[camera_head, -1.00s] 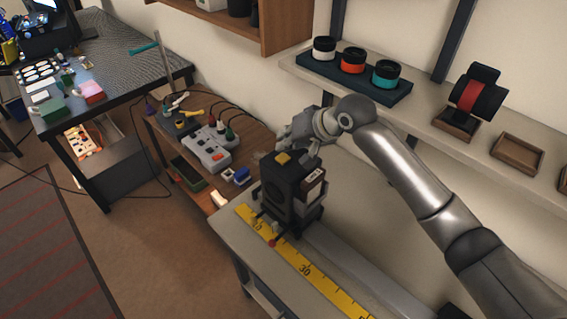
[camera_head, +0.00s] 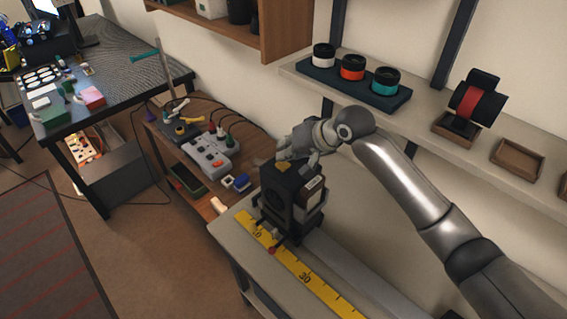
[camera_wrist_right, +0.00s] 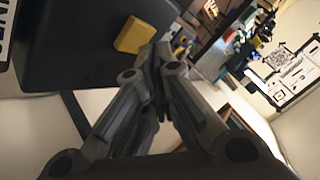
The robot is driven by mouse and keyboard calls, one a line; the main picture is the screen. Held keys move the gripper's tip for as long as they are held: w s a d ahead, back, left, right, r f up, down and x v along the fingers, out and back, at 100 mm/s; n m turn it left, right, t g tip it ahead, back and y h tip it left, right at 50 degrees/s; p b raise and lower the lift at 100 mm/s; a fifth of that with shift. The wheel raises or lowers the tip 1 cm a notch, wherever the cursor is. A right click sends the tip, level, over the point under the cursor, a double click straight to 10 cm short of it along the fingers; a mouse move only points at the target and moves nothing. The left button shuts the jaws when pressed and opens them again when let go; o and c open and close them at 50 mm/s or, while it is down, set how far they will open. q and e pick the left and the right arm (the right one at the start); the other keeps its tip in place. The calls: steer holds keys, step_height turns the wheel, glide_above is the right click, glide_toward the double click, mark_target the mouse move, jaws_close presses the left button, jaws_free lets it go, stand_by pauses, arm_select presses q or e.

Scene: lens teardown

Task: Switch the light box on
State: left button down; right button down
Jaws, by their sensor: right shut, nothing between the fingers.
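The light box (camera_head: 277,193) is a black box standing on a bench rail, with a yellow switch (camera_head: 282,167) on its top. My right gripper (camera_head: 284,160) is just above the box top, and its fingers partly cover the switch in the head view. In the right wrist view, the shut, empty fingers (camera_wrist_right: 158,62) are right beside the yellow switch (camera_wrist_right: 134,35) on the black box (camera_wrist_right: 80,50). I cannot tell whether they touch the switch. My left gripper is out of view.
A yellow ruler (camera_head: 290,262) runs along the bench in front of the box. A grey power strip (camera_head: 208,152) with plugs sits on a low wooden shelf behind. A wall shelf holds a dark tray (camera_head: 352,88) with three ringed lenses. A cluttered table (camera_head: 120,62) stands at far left.

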steer(key=shift+f, duration=0.1)
stand_by(0.5)
steer(key=shift+f, duration=0.35)
steer(key=shift+f+p, duration=0.1)
steer(key=shift+p, duration=0.2)
steer(key=shift+r+p, duration=0.55)
steer(key=shift+p, duration=0.3)
